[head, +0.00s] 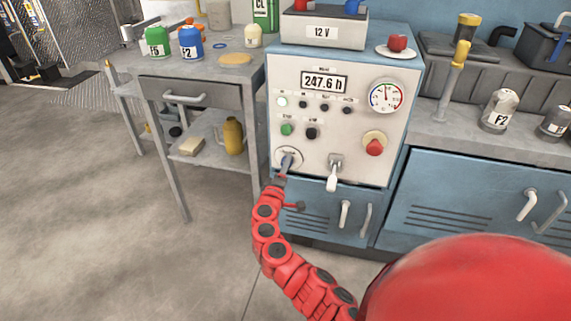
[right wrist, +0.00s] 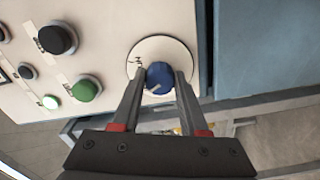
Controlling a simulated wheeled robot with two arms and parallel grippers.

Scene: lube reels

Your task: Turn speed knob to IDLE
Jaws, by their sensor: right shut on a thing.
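The control panel (head: 318,139) is the pale front of a blue cabinet. The blue knob (right wrist: 159,75) sits on a round white dial plate (right wrist: 147,48), at the panel's lower left in the head view. Its white pointer mark faces the lower left in the right wrist view. The dial's lettering is mostly hidden or too small to read, so I cannot tell the setting. My right gripper (right wrist: 160,83) is shut on the knob, one finger on each side. In the head view the right gripper (head: 283,172) covers part of the dial. My left gripper is not in view.
A white-handled lever (head: 332,178) and a red stop button (head: 375,147) are right of the dial. A green button (head: 287,129) and a black button (head: 312,133) are above. A grey workbench (head: 195,74) stands left; blue cabinets (head: 480,200) stand right.

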